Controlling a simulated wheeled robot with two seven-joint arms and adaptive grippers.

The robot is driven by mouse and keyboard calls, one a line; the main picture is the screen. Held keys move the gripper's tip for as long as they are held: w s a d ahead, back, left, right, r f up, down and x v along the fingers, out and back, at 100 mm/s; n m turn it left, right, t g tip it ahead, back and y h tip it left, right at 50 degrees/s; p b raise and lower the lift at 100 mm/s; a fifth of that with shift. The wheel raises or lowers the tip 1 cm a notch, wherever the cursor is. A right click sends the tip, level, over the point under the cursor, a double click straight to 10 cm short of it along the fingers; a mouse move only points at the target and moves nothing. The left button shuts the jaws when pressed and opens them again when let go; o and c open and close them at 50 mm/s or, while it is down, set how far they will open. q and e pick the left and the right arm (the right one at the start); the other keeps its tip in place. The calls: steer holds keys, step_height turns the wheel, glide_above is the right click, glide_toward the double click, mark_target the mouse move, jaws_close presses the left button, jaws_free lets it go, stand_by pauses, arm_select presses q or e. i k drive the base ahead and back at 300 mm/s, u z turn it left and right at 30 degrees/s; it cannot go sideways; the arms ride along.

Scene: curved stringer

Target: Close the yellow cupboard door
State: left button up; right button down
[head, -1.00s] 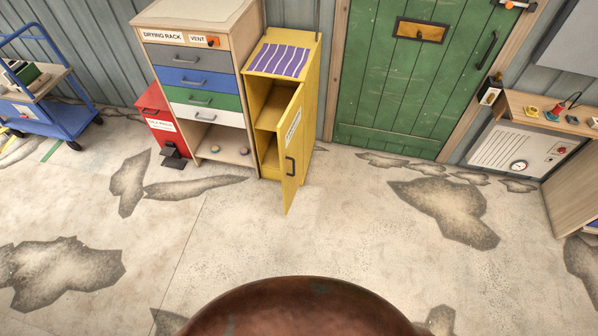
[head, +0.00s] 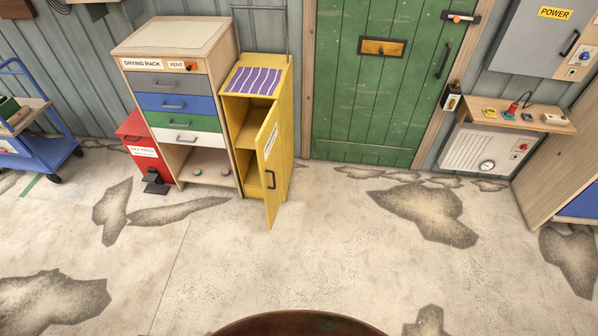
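The yellow cupboard (head: 284,127) stands against the back wall, left of the green door. Its yellow door (head: 268,155) is swung wide open toward me, hinged on the cupboard's right side. A dark handle (head: 270,179) and a white label show on the door. The shelves inside are visible and look empty. A purple and white striped cloth or panel (head: 253,81) lies on the cupboard's sloped top. Neither of my grippers is in view.
A drying rack (head: 180,80) with coloured drawers stands left of the cupboard, and a red bin (head: 140,148) beside it. A blue trolley (head: 40,150) is far left. The stained floor (head: 300,260) before the cupboard is clear.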

mark_target(268, 143)
steer(key=i, duration=0.95)
steer(key=u, duration=0.35)
